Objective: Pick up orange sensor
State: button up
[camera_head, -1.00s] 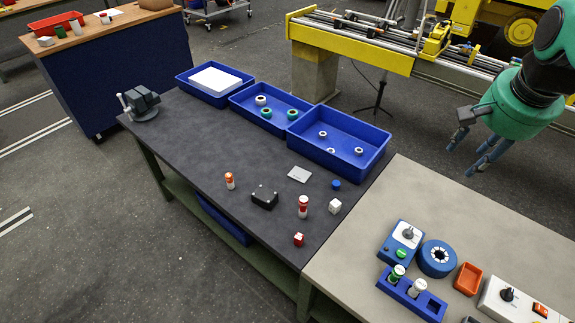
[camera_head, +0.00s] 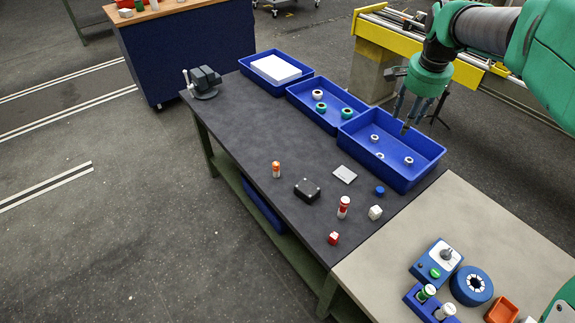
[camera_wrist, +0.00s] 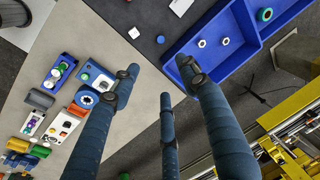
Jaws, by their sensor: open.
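A small orange-and-white cylinder (camera_head: 276,170), which looks like the orange sensor, stands upright on the dark worktop, left of the black box. A taller red-and-white cylinder (camera_head: 343,207) stands nearer the front right. My gripper (camera_head: 413,108) is over the right-hand blue tray, well to the right of and behind the orange sensor. It is open and empty. In the wrist view the spread fingers of my gripper (camera_wrist: 160,85) show, with nothing between them. I cannot make out the orange sensor in that view.
Blue trays (camera_head: 425,172) line the back edge.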

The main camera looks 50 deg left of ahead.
jog(key=s+a+f, duration=0.2)
jog(key=a+f, duration=0.4)
jog(key=a, duration=0.6)
jog(key=g+h+p, duration=0.1)
jog(key=p, duration=0.2)
send_over(276, 169)
notch_tip(276, 169, down, 22)
jog(key=shift+w+a, duration=0.35)
jog(key=shift+a, duration=0.1)
jog(key=shift+f, duration=0.15)
jog(key=shift+f+b, duration=0.35)
jog(key=shift+f, duration=3.85)
jog(key=shift+f, duration=0.1)
jog(key=shift+w+a+f, duration=0.1)
jog(key=shift+a+f, duration=0.05)
jog(key=shift+f, duration=2.35)
